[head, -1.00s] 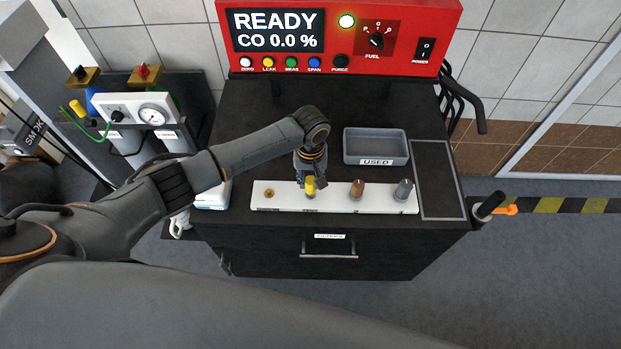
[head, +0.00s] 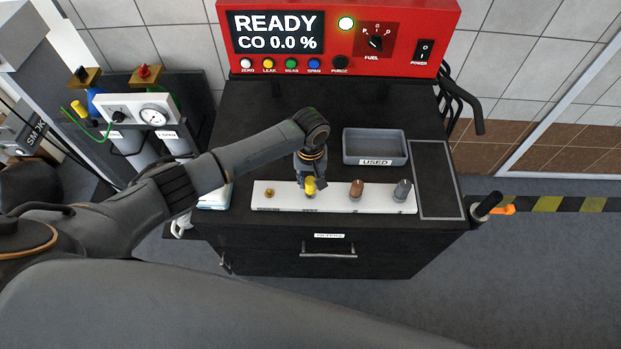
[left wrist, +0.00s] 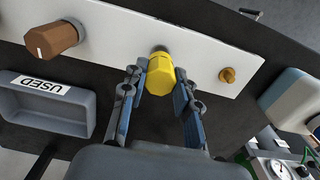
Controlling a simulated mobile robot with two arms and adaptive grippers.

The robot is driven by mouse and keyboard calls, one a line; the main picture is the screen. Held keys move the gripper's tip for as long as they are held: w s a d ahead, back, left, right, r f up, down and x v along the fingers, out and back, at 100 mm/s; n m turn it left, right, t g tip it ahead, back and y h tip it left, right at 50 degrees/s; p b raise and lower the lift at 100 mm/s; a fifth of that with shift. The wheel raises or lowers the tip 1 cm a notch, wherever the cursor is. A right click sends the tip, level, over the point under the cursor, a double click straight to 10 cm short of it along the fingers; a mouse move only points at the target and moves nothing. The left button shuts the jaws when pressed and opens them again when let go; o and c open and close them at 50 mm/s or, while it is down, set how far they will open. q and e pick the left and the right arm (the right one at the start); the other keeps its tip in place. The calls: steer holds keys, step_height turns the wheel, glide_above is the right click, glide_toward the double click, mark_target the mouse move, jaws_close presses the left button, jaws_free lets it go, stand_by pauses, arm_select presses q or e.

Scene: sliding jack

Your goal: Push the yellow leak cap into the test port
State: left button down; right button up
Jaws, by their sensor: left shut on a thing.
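The yellow leak cap (head: 310,187) is at the white strip on the cart top, second from the left. In the left wrist view the yellow cap (left wrist: 160,76) is a faceted knob, with a pale metal collar between it and the strip. My left gripper (head: 309,182) reaches down over it from behind. I cannot tell which fitting is the test port. My right gripper is not in view.
The white strip (head: 333,198) also carries a brown knob (head: 357,188) and a grey knob (head: 402,189). A grey tray labelled USED (head: 376,147) lies behind it. The red analyser (head: 340,40) reads READY, CO 0.0 %. A flat dark panel (head: 436,180) at the right is bare.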

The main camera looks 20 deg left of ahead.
arm_select(q)
steer(key=shift+f+b, duration=0.75)
steer(key=shift+f, duration=0.55)
steer(key=shift+r, duration=0.1)
steer(key=shift+r+p, duration=1)
steer(key=shift+p, duration=0.25)
steer(key=shift+p, duration=0.9)
stand_by(1.0)
steer(key=shift+f+b, duration=0.75)
steer(key=shift+f, duration=0.35)
steer(key=c, duration=0.9)
jaws_free()
steer(key=shift+c, duration=0.2)
